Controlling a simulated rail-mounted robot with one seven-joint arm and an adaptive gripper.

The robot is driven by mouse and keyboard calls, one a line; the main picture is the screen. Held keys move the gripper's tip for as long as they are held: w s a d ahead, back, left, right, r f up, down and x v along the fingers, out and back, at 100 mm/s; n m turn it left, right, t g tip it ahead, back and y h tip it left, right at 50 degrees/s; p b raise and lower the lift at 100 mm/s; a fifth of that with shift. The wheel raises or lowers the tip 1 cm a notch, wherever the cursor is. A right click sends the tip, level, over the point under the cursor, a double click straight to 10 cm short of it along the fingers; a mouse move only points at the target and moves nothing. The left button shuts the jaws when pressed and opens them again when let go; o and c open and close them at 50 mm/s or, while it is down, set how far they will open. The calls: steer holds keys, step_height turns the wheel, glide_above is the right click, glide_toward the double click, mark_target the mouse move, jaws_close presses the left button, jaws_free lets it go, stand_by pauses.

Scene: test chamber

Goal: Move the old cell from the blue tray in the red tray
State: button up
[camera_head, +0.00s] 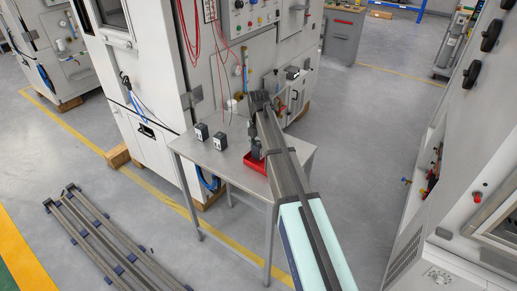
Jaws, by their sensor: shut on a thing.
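The red tray (256,164) lies on the grey metal table, partly covered by my arm. My gripper (256,151) points down at the tray, small and largely hidden beside my arm. It is shut on a small dark thing, which I take to be the old cell; its outline is not clear. I cannot tell whether that thing touches the tray floor. Two small dark cells with light fronts, a left one (202,131) and a right one (220,140), stand on the table left of the tray. I do not see the blue tray; my arm may hide it.
The metal table (203,155) stands against a tall white cabinet (148,90). Red cables (187,30) hang on the panel behind. Another small dark box (292,73) is behind the table. A rail frame (105,240) lies on the floor at left. Floor right of the table is clear.

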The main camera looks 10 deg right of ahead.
mark_target(259, 144)
steer(key=shift+f, duration=0.65)
steer(key=o, duration=1.3)
steer(key=shift+f, duration=0.15)
step_height(259, 144, up, 12)
steer(key=b, duration=0.2)
steer(key=shift+r+b, duration=0.2)
steer(key=shift+b, duration=0.1)
